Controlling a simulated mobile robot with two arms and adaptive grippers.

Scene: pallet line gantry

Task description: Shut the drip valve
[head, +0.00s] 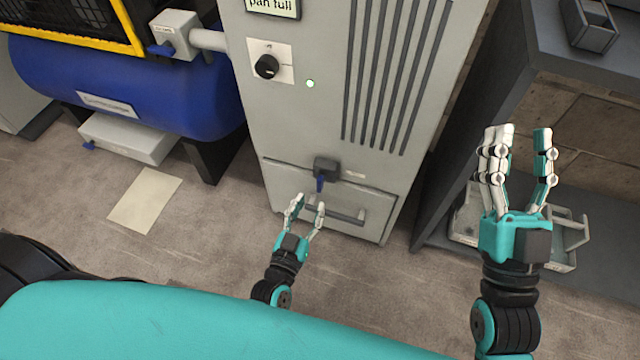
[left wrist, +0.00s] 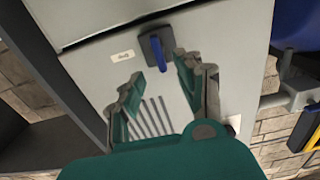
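The drip valve is a small dark block (head: 326,165) with a blue lever (head: 320,184) on the front of the grey cabinet, just above a drawer with a bar handle. The lever hangs downward in the head view. The left wrist view also shows the valve block (left wrist: 150,44) and its blue lever (left wrist: 159,55). My left gripper (head: 309,203) is open just below the lever. In the left wrist view the lever shows between its open fingers (left wrist: 160,72), with no clear contact. My right gripper (head: 521,133) is open and empty, off to the right.
The cabinet (head: 310,120) has a black knob (head: 267,66), a green-white light and a "pan full" sign (head: 272,7). A blue tank (head: 130,90) with other blue-handled valves stands left. A grey shelf unit (head: 555,60) stands right. A paper sheet (head: 145,200) lies on the floor.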

